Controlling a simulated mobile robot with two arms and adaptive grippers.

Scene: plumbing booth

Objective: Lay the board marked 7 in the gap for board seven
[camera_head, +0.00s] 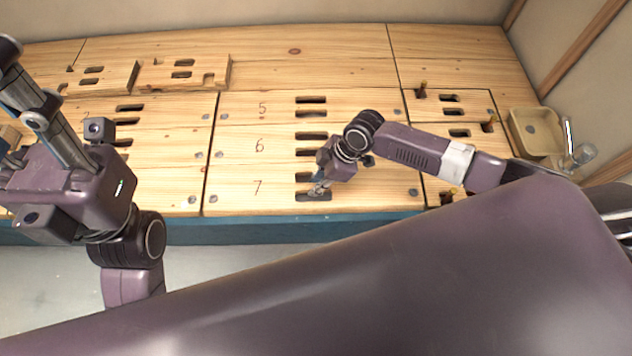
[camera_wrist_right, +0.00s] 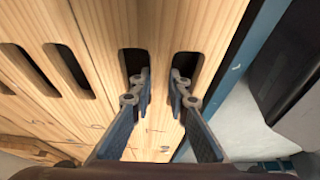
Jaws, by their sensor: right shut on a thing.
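The board marked 7 (camera_head: 230,190) lies in the row in front of the board marked 6 (camera_head: 235,146), along the front edge of the floor. It looks about level with its neighbours; I cannot tell whether it is fully down. My right gripper (camera_head: 318,190) is shut on board 7. In the right wrist view its fingers (camera_wrist_right: 160,92) reach into two dark slots and pinch the wood strip between them. The gap under board 7 is hidden. My left gripper (camera_head: 10,158) is at the left edge, mostly hidden or cut off.
The board marked 5 (camera_head: 235,107) lies behind board 6. Short slotted boards (camera_head: 183,73) lie loose at the back left. Dark upright pegs (camera_head: 489,124) and a tan basin (camera_head: 536,132) with a metal tap (camera_head: 578,156) are at the right. A blue front edge (camera_head: 240,231) borders the floor.

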